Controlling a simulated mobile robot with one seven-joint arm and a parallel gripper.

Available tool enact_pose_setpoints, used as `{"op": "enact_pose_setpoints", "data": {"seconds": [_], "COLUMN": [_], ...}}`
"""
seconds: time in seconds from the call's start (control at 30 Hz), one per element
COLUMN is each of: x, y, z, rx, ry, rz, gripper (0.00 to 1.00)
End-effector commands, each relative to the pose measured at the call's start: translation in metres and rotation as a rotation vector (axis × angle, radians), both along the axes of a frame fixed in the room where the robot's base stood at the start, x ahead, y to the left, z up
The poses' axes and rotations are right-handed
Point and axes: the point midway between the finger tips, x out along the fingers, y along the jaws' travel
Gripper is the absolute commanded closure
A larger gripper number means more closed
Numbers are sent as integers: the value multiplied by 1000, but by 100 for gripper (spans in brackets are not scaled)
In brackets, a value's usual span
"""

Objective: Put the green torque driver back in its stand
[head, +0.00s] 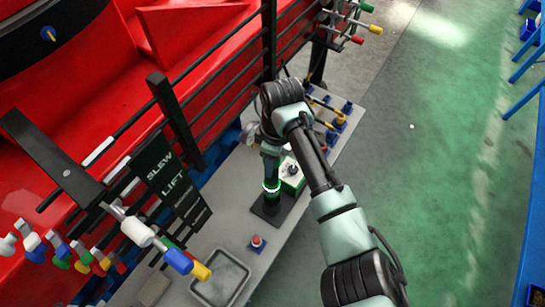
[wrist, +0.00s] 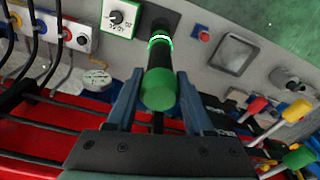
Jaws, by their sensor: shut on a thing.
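The green torque driver has a dark body and a round green end cap (wrist: 158,90). It stands between the two blue-grey fingers of my gripper (wrist: 160,75), which is shut on it. In the head view my gripper (head: 270,150) points down over the stand's black base (head: 268,211). A bright green glowing ring (head: 271,185) shows just above that base, and it also shows in the wrist view (wrist: 160,38) beyond the driver. The driver looks upright and in line with the stand. Its lower end is hidden, so I cannot tell whether it is seated.
A white box with a black knob (head: 292,175) stands close beside the stand. A red button (head: 257,242) and a grey tray (head: 222,278) lie nearer on the grey bench. Black rails and coloured lever handles (head: 185,262) line the left. Open green floor (head: 430,150) lies right.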

Motion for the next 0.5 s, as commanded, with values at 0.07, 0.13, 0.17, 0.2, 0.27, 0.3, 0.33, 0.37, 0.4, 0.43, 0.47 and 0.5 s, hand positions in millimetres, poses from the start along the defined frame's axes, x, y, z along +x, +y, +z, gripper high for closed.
{"op": "enact_pose_setpoints", "data": {"seconds": [0.07, 0.13, 0.17, 0.2, 0.27, 0.3, 0.33, 0.37, 0.4, 0.43, 0.47, 0.5], "x": [1, 1, 1, 1, 1, 1, 1, 1, 1, 1, 1, 1], "y": [0, 0, 0, 0, 0, 0, 0, 0, 0, 0, 0, 0], "z": [2, 2, 2, 2, 2, 2, 2, 3, 3, 3, 3, 3], "rx": [1, 1, 1, 1, 1, 1, 1, 1, 1, 1, 1, 2], "ry": [-4, -4, -4, -4, -3, -3, -3, -4, -4, -4, -3, -3], "rz": [0, 0, 0, 0, 0, 0, 0, -1, -5, -9, -15, -25], "gripper": [100, 100, 100, 100, 100, 100, 100, 100, 100, 100, 100, 100]}}
